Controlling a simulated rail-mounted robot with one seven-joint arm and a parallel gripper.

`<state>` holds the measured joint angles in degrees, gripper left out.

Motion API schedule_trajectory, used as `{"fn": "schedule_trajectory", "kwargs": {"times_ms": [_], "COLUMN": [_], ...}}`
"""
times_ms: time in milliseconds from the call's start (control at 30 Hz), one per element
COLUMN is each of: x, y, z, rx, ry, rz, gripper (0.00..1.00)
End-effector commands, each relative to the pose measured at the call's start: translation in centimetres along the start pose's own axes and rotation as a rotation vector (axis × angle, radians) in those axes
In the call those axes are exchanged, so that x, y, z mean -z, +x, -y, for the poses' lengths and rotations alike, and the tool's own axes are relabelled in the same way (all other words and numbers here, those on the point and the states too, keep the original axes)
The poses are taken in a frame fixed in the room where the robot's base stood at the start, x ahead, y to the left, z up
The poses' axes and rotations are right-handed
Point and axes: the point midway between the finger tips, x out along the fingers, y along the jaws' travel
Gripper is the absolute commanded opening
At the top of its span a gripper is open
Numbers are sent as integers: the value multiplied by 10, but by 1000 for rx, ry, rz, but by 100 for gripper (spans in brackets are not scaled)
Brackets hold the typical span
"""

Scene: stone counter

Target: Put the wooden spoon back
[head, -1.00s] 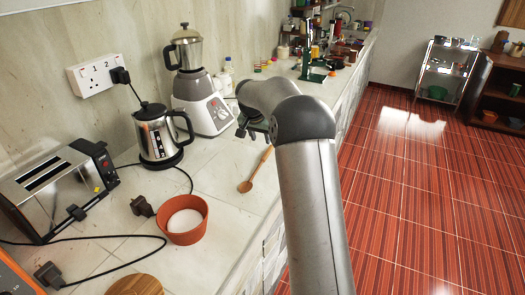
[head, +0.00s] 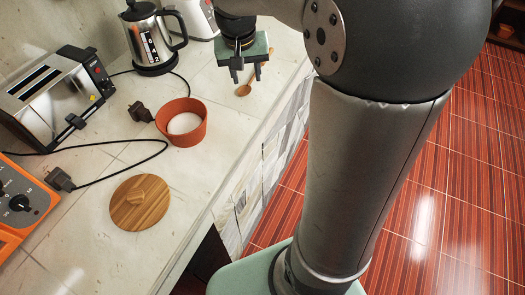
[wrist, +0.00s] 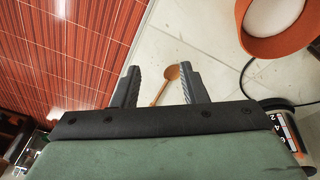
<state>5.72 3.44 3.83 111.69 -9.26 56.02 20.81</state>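The wooden spoon (head: 243,90) lies on the pale counter, to the right of and beyond the orange pot; my gripper partly hides it in the head view. In the wrist view the spoon (wrist: 172,73) shows beyond and between the two fingers, its round bowl near the right fingertip. My gripper (head: 247,77) is open and empty, above the counter with its fingers pointing down. Its fingers also show apart in the wrist view (wrist: 159,72). The orange pot (head: 199,129) has something white inside. A round wooden lid (head: 140,205) lies on the counter nearer me.
A steel kettle (head: 152,42), a toaster (head: 55,95), a black plug (head: 140,112) and a trailing cable stand or lie to the left. An orange device (head: 25,207) is at the left edge. The counter's front edge runs close to the spoon, with red floor beyond.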

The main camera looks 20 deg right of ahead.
Motion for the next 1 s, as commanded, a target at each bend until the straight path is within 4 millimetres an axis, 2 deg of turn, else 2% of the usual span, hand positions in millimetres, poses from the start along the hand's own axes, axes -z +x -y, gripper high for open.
{"fn": "schedule_trajectory", "kwargs": {"times_ms": [33,100,200,300,333,400,500,1000], "x": [-47,-102,-166,-207,-215,-226,-231,-230], "y": [-2,3,13,22,24,27,29,28], "z": [-1,-4,-8,-12,-14,-15,-15,-15], "rx": [18,45,83,111,116,125,129,127], "ry": [-66,-150,-244,-304,-315,-333,-341,-338], "rz": [25,61,100,125,131,138,142,142], "gripper": [39,39,39,39,39,39,39,39]}}
